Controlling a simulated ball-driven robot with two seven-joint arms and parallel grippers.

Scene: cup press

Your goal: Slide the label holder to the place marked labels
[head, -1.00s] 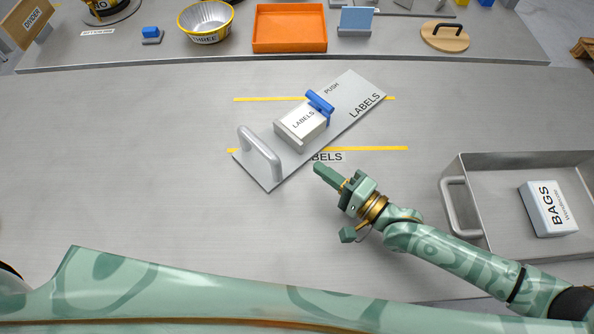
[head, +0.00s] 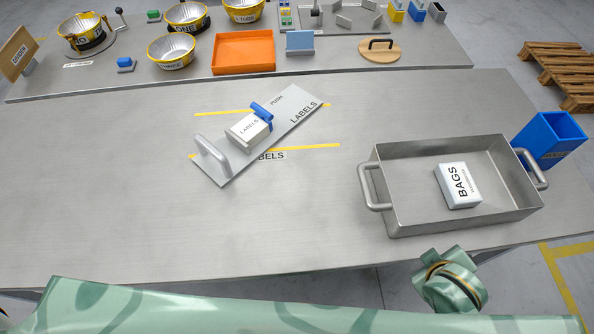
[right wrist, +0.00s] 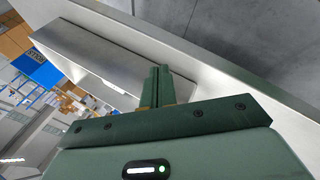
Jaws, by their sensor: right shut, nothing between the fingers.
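The label holder (head: 278,122) is a grey plate with a bar handle (head: 212,158) at its near left end. A white labels box (head: 249,130) and a blue clamp (head: 262,112) sit on it. The holder lies slantwise across the place marked labels, between and over two yellow lines (head: 310,148). It partly covers the printed word there (head: 271,155). My right gripper (right wrist: 160,85) is shut and empty in the right wrist view, near a metal edge. In the head view only part of my right arm shows, low right, away from the holder. My left gripper is out of view.
A steel tray (head: 385,205) holding a bags box (head: 458,185) stands on the right of the table. A blue bin (head: 550,140) is beyond it. The table left of and in front of the holder is clear. Bowls and an orange tray (head: 243,53) stand on the back table.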

